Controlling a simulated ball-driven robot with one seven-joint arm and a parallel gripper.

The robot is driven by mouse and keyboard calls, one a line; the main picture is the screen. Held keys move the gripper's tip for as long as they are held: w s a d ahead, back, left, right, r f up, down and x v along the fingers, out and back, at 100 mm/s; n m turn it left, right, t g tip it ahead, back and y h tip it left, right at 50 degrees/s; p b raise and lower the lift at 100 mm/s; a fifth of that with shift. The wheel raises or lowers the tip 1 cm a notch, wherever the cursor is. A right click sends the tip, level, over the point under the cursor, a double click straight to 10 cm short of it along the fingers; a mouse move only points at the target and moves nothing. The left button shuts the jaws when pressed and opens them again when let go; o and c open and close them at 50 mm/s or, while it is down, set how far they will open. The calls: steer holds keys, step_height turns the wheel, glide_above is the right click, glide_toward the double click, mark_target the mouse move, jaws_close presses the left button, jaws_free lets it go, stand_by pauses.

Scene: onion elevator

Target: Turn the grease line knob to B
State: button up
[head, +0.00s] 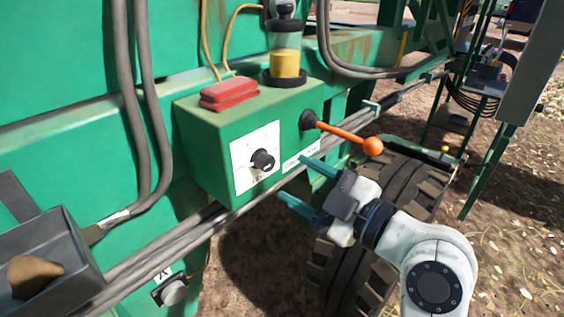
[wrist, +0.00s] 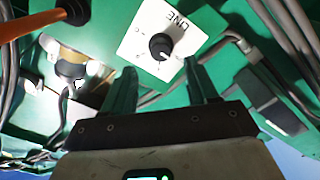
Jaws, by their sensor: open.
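The black grease line knob (head: 262,160) sits on a white label plate (head: 243,146) on the front of a green box. It also shows in the wrist view (wrist: 160,46), where a white mark on the knob is visible and the word LINE shows on the plate. The other plate letters are too small to read surely. My gripper (head: 293,178) is open and empty, its two green fingers in front of the box, to the right of the knob. In the wrist view my gripper (wrist: 165,85) has its fingertips just short of the knob, one to each side, apart from it.
An orange-tipped lever (head: 345,134) sticks out of the box to the right of the knob, close above my gripper. A red block (head: 229,93) and a grease cup (head: 285,65) stand on top. Grey pipes (head: 190,235) run below. A tray with a brown lump (head: 35,272) is lower left.

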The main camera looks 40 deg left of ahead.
mark_target(270, 165)
steer(key=a+p, duration=0.1)
steer(key=a, duration=0.6)
steer(key=shift+w, duration=0.2)
steer(key=shift+c, duration=0.2)
steer(key=c, duration=1)
